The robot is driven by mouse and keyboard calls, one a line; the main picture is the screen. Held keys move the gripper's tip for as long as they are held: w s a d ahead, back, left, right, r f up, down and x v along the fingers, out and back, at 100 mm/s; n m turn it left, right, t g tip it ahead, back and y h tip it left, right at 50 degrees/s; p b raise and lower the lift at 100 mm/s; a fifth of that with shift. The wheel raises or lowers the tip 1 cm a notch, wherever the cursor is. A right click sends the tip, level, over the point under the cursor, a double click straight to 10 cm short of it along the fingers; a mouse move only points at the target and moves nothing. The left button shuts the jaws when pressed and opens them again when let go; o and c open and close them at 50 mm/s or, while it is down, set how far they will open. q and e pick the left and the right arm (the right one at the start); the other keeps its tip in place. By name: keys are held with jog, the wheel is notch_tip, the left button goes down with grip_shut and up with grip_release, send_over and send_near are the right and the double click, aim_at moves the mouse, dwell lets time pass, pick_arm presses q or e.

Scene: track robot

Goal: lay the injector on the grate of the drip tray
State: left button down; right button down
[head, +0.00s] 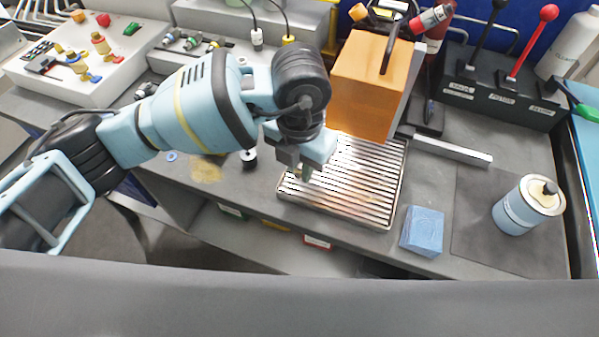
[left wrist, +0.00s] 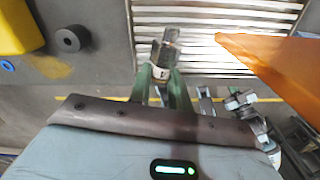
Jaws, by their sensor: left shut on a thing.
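The drip tray (head: 333,213) lies on the bench in the middle of the head view, with a slatted metal grate (head: 366,178) on top. My left gripper (head: 299,171) is over the tray's left edge. In the left wrist view, its green fingers (left wrist: 163,88) are shut on the injector (left wrist: 167,50), a small metal piece with a hexagonal part and a pale band. The injector points toward the grate (left wrist: 225,45) and overlaps its left part in that view. Whether it touches the grate cannot be told. In the head view the gripper mostly hides it. My right gripper is out of view.
An orange box (head: 368,85) stands behind the tray. A blue block (head: 423,230) sits right of the tray, and a blue-and-white can (head: 528,204) stands farther right. A black ring (head: 248,158) lies left of the tray. Most of the grate is bare.

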aim_at(300, 169)
pick_arm(q)
jog(key=shift+f, duration=1.45)
jog(key=shift+f, duration=0.15)
jog(key=c, duration=1.3)
grip_release()
notch_tip(300, 169, up, 12)
jog(key=shift+r, duration=0.2)
